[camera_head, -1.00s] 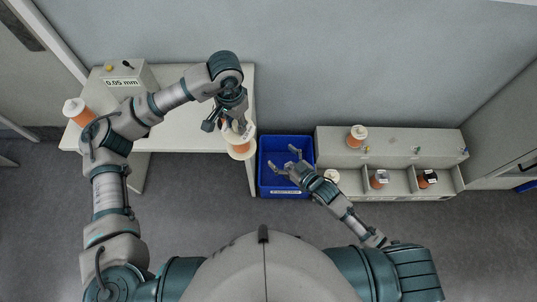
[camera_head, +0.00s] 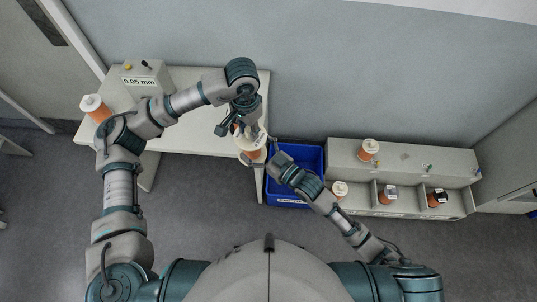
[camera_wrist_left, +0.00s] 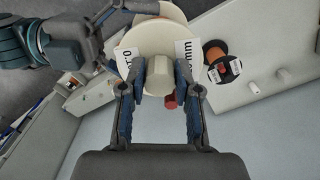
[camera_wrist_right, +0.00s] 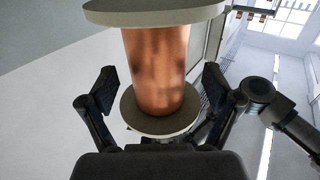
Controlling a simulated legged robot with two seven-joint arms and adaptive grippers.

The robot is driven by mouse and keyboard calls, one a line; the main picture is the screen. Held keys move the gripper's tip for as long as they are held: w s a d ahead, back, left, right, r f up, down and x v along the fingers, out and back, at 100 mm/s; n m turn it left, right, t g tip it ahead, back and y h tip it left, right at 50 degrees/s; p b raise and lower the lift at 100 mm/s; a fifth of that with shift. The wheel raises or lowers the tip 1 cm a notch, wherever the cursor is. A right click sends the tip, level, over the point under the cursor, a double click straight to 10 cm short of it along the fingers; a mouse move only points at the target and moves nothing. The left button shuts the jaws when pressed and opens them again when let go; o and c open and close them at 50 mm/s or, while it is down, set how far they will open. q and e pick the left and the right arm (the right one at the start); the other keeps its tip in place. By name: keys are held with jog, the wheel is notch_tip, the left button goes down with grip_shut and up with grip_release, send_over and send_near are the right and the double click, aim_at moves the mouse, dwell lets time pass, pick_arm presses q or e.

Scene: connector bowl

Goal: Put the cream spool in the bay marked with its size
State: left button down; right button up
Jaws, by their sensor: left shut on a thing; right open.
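The cream spool (camera_head: 250,151) has pale flanges and a copper winding, and is held near the table's right edge. My left gripper (camera_wrist_left: 160,78) is shut on its pale hub. White labels lie on the cream flange (camera_wrist_left: 147,40) in the left wrist view; "mm" and "0" show, but the full size is not readable. My right gripper (camera_wrist_right: 160,88) is open, with its fingers on either side of the copper winding (camera_wrist_right: 157,70) and apart from it. The low cabinet (camera_head: 345,152) at right has open front bays (camera_head: 413,198).
A box marked "0.05 mm" (camera_head: 139,82) and an orange spool (camera_head: 96,108) are on the white table (camera_head: 190,141). A blue bin (camera_head: 312,158) stands between table and cabinet. Another spool (camera_head: 369,150) is on the cabinet top. A black-flanged spool (camera_wrist_left: 223,68) lies near my left gripper.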

jog(key=shift+x, duration=1.3)
jog(key=c, duration=1.4)
pick_arm(q)
jog(key=c, duration=0.7)
grip_release()
jog(key=shift+c, duration=0.2)
pick_arm(e)
jog(key=shift+c, duration=0.9)
pick_arm(q)
jog(key=shift+r, duration=0.1)
